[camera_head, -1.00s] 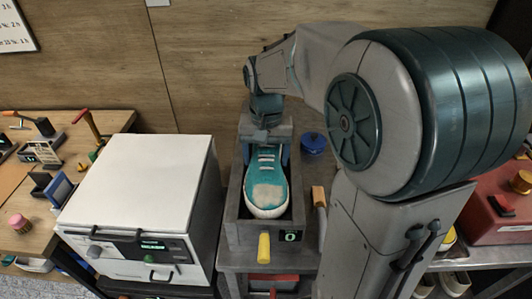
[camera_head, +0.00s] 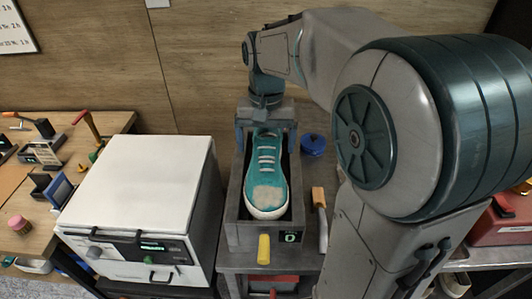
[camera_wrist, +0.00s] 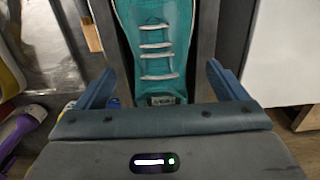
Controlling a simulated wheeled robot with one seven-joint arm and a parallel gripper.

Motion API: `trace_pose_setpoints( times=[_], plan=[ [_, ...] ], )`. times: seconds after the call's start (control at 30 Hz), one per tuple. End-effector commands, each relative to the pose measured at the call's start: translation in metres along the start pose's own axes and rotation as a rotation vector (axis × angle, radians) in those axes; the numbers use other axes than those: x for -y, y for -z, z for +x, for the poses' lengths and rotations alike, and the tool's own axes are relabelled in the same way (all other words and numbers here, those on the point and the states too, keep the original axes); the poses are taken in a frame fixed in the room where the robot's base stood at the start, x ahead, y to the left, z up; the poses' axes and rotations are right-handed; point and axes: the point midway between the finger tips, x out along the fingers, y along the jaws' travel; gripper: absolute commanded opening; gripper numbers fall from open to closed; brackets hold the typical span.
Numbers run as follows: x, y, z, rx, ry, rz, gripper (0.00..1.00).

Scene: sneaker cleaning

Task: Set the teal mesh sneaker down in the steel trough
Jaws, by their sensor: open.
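The teal mesh sneaker (camera_head: 264,172) lies in the steel trough (camera_head: 234,204), its pale toe toward the front. In the wrist view the sneaker's laced upper (camera_wrist: 155,45) runs between the trough's dark side walls (camera_wrist: 206,40). My gripper (camera_head: 266,138) is above the back end of the trough, over the heel end. Its blue fingers are spread wide in the wrist view (camera_wrist: 161,84), one on each side of the sneaker, with nothing gripped. The heel is partly hidden by my gripper.
A white boxy machine (camera_head: 140,185) stands close left of the trough. A wooden-handled tool (camera_head: 319,205) and a blue round object (camera_head: 312,144) lie to its right. A yellow handle (camera_head: 264,249) sticks out at the trough's front. A red case (camera_head: 500,240) stands at the far right.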

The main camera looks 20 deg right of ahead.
Motion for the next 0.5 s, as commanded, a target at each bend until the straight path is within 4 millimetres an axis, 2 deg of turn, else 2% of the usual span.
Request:
trace_pose_setpoints(
  times=[0.1,0.23,0.33,0.5],
  plan=[
    [0.001,0.001,-0.028,-0.004,0.002,-0.001,0.92],
    [0.0,0.0,-0.052,-0.003,0.001,-0.001,0.92],
    [0.0,0.0,-0.065,-0.002,0.001,-0.001,0.92],
    [0.0,0.0,-0.075,0.0,0.0,0.0,0.92]
  ],
)
